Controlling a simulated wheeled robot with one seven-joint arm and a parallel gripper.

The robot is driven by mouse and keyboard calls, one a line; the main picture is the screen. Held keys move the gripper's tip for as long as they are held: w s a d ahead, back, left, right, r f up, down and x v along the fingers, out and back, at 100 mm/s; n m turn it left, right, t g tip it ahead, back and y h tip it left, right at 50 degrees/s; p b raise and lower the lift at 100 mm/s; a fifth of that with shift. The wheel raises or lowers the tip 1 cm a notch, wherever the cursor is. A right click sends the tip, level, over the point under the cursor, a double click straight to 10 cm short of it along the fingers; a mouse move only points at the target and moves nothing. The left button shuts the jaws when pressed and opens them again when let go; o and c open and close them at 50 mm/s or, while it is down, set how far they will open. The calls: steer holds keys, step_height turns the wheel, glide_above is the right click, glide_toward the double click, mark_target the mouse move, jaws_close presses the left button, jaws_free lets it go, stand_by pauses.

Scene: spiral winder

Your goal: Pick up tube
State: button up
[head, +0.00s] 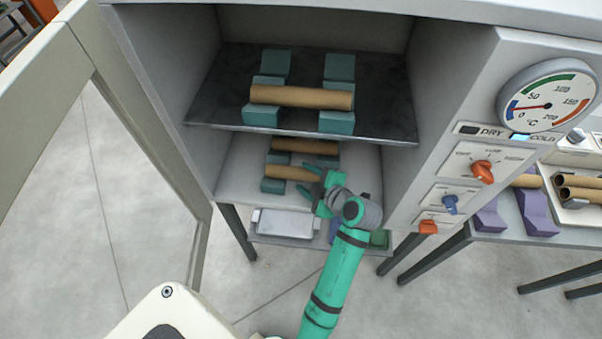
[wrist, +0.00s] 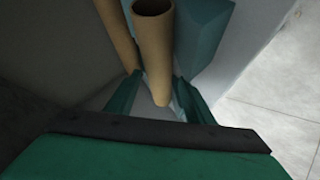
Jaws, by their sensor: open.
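A brown cardboard tube (head: 301,97) lies across two teal supports on the upper shelf of the cabinet. Below it, two more tubes lie on teal supports on the cabinet floor: a rear tube (head: 305,146) and a front tube (head: 292,173). My green gripper (head: 314,187) reaches into the lower compartment at the right end of the front tube. In the wrist view, my gripper (wrist: 160,105) is open, with a finger on each side of the near tube's end (wrist: 152,50). The other tube (wrist: 117,38) is to its left. Whether the fingers touch the tube cannot be told.
The dark upper shelf (head: 215,108) hangs over my gripper. The cabinet's right wall and dial panel (head: 470,180) stand close to my arm. The open door (head: 130,110) is at left. A side table at right holds purple supports (head: 537,212) and more tubes (head: 580,182).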

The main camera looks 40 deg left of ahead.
steer(key=shift+x, duration=0.9)
steer(key=shift+w, duration=0.1)
steer(key=c, duration=0.8)
